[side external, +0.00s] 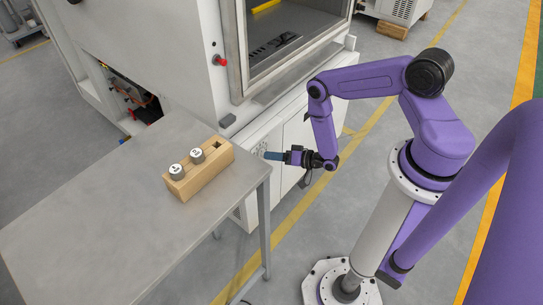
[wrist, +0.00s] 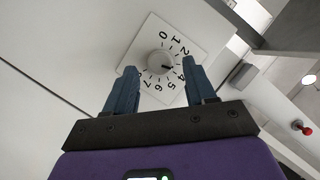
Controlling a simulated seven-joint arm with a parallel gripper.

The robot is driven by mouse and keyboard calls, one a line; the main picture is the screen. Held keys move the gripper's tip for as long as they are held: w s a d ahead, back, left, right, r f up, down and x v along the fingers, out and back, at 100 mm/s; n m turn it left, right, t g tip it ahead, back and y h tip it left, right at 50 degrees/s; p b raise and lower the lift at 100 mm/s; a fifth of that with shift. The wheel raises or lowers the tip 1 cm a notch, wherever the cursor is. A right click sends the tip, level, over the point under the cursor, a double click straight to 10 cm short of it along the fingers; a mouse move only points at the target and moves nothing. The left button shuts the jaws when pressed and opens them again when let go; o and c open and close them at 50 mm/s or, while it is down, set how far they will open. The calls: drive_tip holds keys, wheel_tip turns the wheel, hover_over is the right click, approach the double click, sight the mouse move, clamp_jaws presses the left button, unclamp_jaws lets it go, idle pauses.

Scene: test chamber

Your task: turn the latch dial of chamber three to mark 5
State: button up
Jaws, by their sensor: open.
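The latch dial (wrist: 160,64) is a round grey knob on a white square plate with black numbers, in the wrist view. Its dark pointer mark points right, around 3 to 4; the 3 is not clearly visible, so I cannot tell the exact mark. The 5 sits below right of the knob. My gripper (side external: 268,155) is open, its blue fingers extending toward the chamber's lower front panel (side external: 291,133). In the wrist view, one fingertip appears on each side of the knob, and the right finger overlaps the plate. I cannot tell whether they touch the knob.
A metal table (side external: 110,205) stands left of my gripper, bearing a wooden block (side external: 207,173) with two numbered knobs and an empty square hole. A red button (side external: 221,61) is on the chamber's front.

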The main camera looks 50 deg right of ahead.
drive_tip(key=v, duration=0.6)
drive_tip(key=s+a+f+g+h, duration=0.1)
drive_tip(key=s+a+g+h, duration=0.15)
drive_tip(key=s, duration=0.25)
drive_tip(key=s+d+r+n+t, duration=0.1)
drive_tip(key=s+r+n+t, duration=0.1)
drive_tip(key=s+r+n, duration=0.3)
drive_tip(key=w+f, duration=0.2)
drive_tip(key=w, duration=0.6)
drive_tip(key=w+a+f+m, duration=0.1)
drive_tip(key=w+f, duration=0.2)
drive_tip(key=w, duration=0.6)
drive_tip(key=shift+f+h, duration=0.25)
drive_tip(key=shift+h, duration=0.2)
drive_tip(key=shift+w+a, duration=0.1)
drive_tip(key=shift+a, duration=0.05)
